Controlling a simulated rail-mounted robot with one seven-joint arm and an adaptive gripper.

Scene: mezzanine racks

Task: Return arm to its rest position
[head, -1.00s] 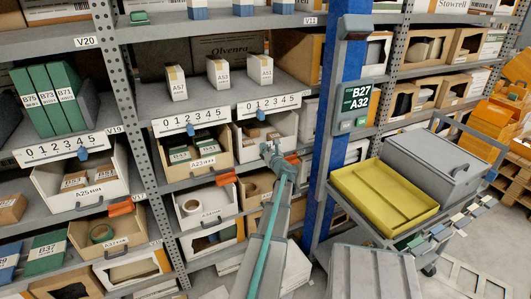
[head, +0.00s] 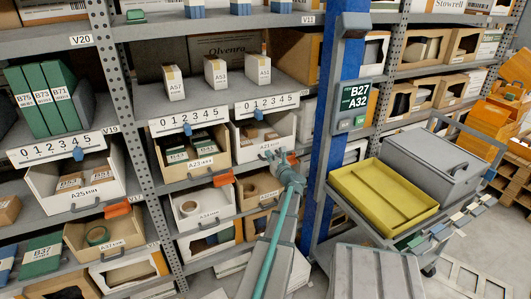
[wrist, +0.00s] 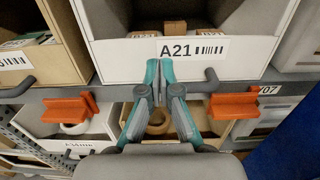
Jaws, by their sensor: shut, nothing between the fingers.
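My gripper (head: 272,156) is in front of the shelf rack, just before the white bin at the right of the middle shelf. In the wrist view my gripper (wrist: 159,66) has its teal fingertips together with nothing between them. The fingertips overlap the lower front of the white bin labelled A21 (wrist: 240,48) in that view; whether they touch it I cannot tell. My arm (head: 275,230) reaches up from the bottom of the head view.
An orange tab (wrist: 232,105) sits on the shelf edge right of my gripper, another (wrist: 70,108) left. A blue post (head: 328,110) stands close right. A cart with a yellow tray (head: 375,215) is further right. The A23 bin (head: 203,163) is at left.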

